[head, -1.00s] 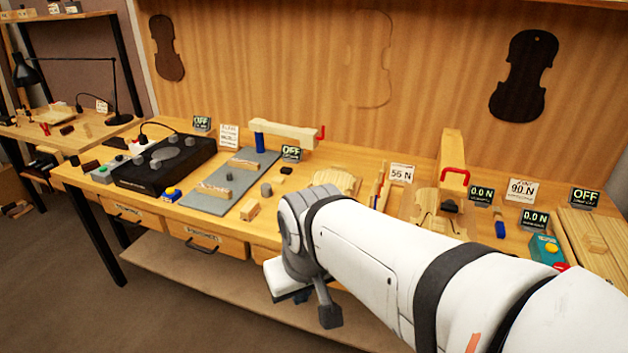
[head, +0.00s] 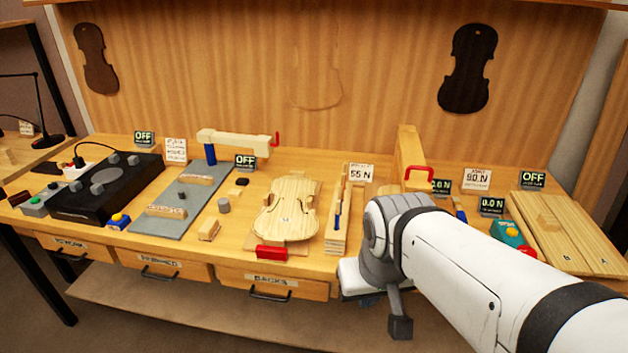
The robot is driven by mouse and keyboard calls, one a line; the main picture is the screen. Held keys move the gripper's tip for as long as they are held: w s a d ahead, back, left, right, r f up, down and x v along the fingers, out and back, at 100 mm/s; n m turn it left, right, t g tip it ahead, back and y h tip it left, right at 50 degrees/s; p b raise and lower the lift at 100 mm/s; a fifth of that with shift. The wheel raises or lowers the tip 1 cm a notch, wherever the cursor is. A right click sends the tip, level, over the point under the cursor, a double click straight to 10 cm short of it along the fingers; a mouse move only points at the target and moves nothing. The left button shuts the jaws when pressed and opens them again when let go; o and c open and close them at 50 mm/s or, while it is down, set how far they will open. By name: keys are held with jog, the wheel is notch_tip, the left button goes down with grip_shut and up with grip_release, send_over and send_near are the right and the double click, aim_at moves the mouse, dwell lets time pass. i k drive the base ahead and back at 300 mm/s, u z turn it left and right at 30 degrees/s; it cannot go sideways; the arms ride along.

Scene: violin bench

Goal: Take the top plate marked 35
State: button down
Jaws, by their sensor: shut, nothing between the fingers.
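A pale violin-shaped plate (head: 287,208) with f-holes lies flat on the bench, left of centre, in the head view. It carries a small dark mark near its middle, too small to read, so I cannot tell whether it says 35. A red block (head: 271,253) sits at its front end. My gripper (head: 400,326) hangs down in front of the bench edge, right of this plate and apart from it. It looks shut and empty, though its fingertips are small and dark here. My arm hides part of the bench around the clamp post.
A tray with thin tools (head: 338,232) stands right of the plate. A wooden post (head: 411,160) with a red clamp rises behind my arm. Boards marked B and A (head: 580,235) lie at right. Drawers, one labelled BACKS (head: 272,281), are shut below the front edge.

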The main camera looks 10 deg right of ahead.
aim_at(288, 221)
jog(key=u, duration=0.05)
jog(key=i, duration=1)
jog(key=z, duration=0.1)
